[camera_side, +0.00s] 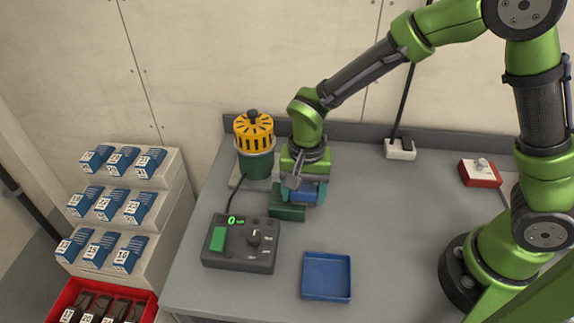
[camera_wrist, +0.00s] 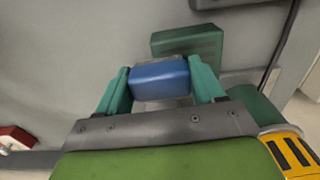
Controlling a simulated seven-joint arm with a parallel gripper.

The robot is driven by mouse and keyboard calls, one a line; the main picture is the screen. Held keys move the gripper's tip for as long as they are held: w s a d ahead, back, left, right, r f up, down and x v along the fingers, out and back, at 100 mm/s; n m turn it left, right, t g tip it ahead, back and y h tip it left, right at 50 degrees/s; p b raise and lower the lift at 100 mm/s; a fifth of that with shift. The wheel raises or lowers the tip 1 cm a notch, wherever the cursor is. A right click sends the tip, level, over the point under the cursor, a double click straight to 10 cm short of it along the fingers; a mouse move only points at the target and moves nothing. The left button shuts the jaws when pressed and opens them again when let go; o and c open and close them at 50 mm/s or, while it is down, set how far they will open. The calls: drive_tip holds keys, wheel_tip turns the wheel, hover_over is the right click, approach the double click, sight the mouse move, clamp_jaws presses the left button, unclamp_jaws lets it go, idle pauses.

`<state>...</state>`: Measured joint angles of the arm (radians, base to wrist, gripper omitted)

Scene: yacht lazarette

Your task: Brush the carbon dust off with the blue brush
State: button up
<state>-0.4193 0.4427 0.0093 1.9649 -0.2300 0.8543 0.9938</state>
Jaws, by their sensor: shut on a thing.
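My gripper (camera_side: 303,190) is shut on the blue brush (camera_side: 304,196). In the wrist view the brush's blue body (camera_wrist: 160,80) sits between my two teal fingers. Its bristles cannot be made out. Beside and partly beneath the brush is a dark green block (camera_side: 287,211), which also shows just beyond the brush in the wrist view (camera_wrist: 190,40). I cannot tell whether the brush touches it. A machine with a yellow slotted cap (camera_side: 254,128) and green body (camera_side: 257,165) stands to the left of my gripper. I cannot make out any carbon dust.
A dark control box (camera_side: 240,245) with a green button, a knob and a lit "0" display sits front left, cabled to the machine. An empty blue tray (camera_side: 327,292) lies at the front. A red switch box (camera_side: 479,173) is at right. Stepped shelves (camera_side: 150,200) hold blue boxes.

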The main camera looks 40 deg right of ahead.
drive_tip(key=shift+s+d, duration=0.4)
drive_tip(key=shift+w+a, duration=0.2)
drive_tip(key=shift+a, duration=0.5)
drive_tip(key=shift+w+a+f, duration=0.1)
drive_tip(key=shift+w+a, duration=2.55)
drive_tip(key=shift+w, duration=0.05)
drive_tip(key=shift+s+d, duration=3.05)
wheel_tip(320, 180, up, 8)
drive_tip(key=shift+r, duration=0.25)
